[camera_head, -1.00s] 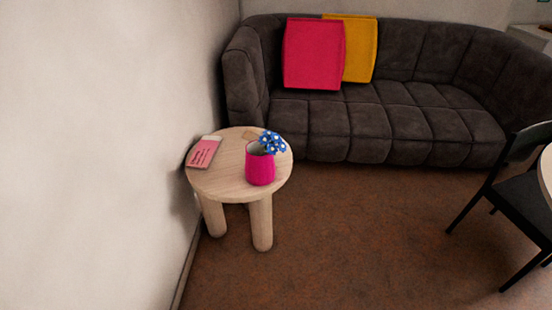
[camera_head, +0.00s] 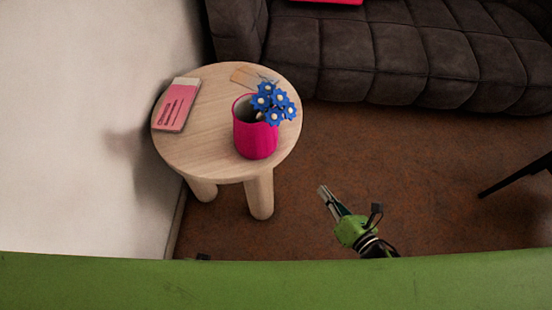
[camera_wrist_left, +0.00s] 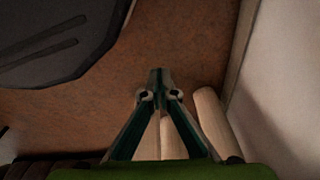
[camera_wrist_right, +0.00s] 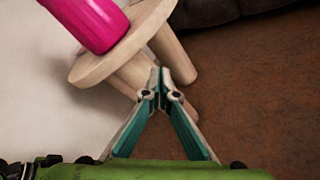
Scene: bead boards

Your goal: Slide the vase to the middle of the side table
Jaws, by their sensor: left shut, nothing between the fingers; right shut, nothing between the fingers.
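The pink vase (camera_head: 255,138) with blue flowers stands upright on the round wooden side table (camera_head: 200,145), right of its middle and towards the front right edge. My right gripper (camera_head: 323,190) is shut and empty, to the right of the table and apart from it. In the right wrist view its fingertips (camera_wrist_right: 160,80) meet in front of the table legs, with the vase (camera_wrist_right: 90,20) cut off at the top. My left gripper (camera_wrist_left: 160,78) is shut and empty in the left wrist view, with pale table legs (camera_wrist_left: 212,120) beyond its fingers.
A pink booklet (camera_head: 178,105) lies on the table's left side. A flat tan piece (camera_head: 253,76) lies at the back, behind the flowers. A white wall (camera_head: 80,120) is close on the left. A dark sofa (camera_head: 420,55) stands behind.

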